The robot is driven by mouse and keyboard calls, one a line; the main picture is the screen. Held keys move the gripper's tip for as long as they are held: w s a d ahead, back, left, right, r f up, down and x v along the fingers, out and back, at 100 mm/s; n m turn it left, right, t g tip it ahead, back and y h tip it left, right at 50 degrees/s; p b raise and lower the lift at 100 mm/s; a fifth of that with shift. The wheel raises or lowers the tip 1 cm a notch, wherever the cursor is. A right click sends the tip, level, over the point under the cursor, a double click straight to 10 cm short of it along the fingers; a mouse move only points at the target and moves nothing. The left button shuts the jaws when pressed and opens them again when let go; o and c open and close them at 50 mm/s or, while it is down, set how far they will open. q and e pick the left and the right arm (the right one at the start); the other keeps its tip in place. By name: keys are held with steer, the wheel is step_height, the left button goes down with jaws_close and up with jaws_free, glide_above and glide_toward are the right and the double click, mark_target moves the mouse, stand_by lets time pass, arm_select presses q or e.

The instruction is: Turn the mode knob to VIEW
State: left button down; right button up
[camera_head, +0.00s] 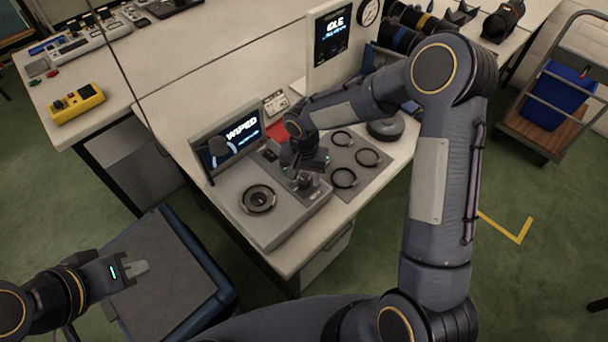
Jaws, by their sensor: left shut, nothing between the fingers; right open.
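The grey console (281,222) stands at the front of the white bench, with a tilted screen (240,130) at its back that reads "WIPED". A round dark ringed socket (258,198) is on the left of its top. My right gripper (305,181) points down over the right part of the console top, its open fingers low at the panel. It covers that spot, so I cannot make out the mode knob, its pointer or its labels, or whether the fingers touch it. My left gripper (138,268) is shut and empty, well away at the lower left.
Several dark rings (343,178) lie on a grey mat right of the console. A display reading "IDLE" (334,36) stands behind. A yellow box (77,103) is on the left bench. A blue-edged, grey-topped stand (165,285) is below my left gripper. A cart (535,125) stands right.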

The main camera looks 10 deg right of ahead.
steer(key=shift+f, duration=0.35)
steer(key=c, duration=1)
